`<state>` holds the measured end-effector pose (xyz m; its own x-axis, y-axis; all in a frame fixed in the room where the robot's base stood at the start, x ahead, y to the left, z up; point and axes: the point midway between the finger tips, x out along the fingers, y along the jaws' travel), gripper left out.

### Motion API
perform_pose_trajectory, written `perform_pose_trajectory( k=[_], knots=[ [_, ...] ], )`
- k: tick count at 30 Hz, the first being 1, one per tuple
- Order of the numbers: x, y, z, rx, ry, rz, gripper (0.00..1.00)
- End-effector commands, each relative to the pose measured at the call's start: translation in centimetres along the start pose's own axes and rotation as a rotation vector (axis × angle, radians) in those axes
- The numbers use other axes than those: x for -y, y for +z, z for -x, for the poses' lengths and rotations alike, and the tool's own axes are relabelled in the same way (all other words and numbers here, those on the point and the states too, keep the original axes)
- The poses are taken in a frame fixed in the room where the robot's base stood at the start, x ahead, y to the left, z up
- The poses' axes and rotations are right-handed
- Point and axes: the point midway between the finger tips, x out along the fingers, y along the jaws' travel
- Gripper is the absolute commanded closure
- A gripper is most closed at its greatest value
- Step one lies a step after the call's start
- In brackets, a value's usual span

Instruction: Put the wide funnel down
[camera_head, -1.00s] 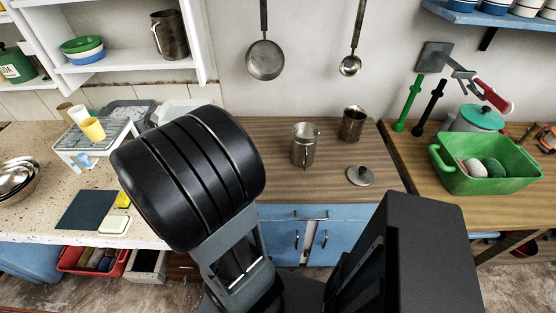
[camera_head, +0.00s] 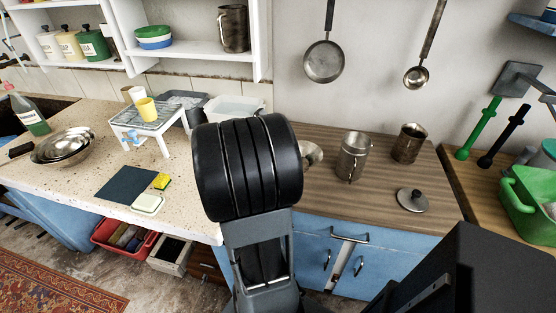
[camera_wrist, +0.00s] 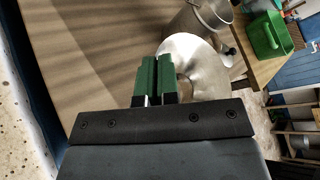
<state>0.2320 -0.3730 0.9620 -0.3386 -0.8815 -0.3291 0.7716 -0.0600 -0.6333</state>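The wide funnel (camera_wrist: 192,66) is a shiny metal cone, in the wrist view just beyond and to the right of my fingertips. My gripper (camera_wrist: 157,78) has green-tipped fingers close together, shut on the funnel's edge. In the head view a small part of the funnel (camera_head: 312,153) shows to the right of my black wrist, which hides the rest and my fingers. The funnel is over the wooden worktop (camera_head: 340,205); I cannot tell whether it touches it.
A metal pot (camera_head: 352,157) stands close right of the funnel, with a metal mug (camera_head: 408,143) behind it and a lid (camera_head: 412,200) to the right. A white tub (camera_head: 235,108) stands behind my arm. The front of the wooden worktop is bare.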

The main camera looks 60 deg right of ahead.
Motion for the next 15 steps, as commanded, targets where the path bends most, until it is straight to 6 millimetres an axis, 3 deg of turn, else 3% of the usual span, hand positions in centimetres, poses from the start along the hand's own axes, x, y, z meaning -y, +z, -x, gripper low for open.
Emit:
perform_pose_trajectory(
  k=[3,6,15],
  knots=[
    [-3.2,1.0,-0.9,0.000,0.000,0.004,1.00],
    [-5.4,0.5,-1.7,-0.001,0.000,0.004,1.00],
    [-8.8,0.4,-2.9,0.001,0.000,0.000,1.00]
  ],
)
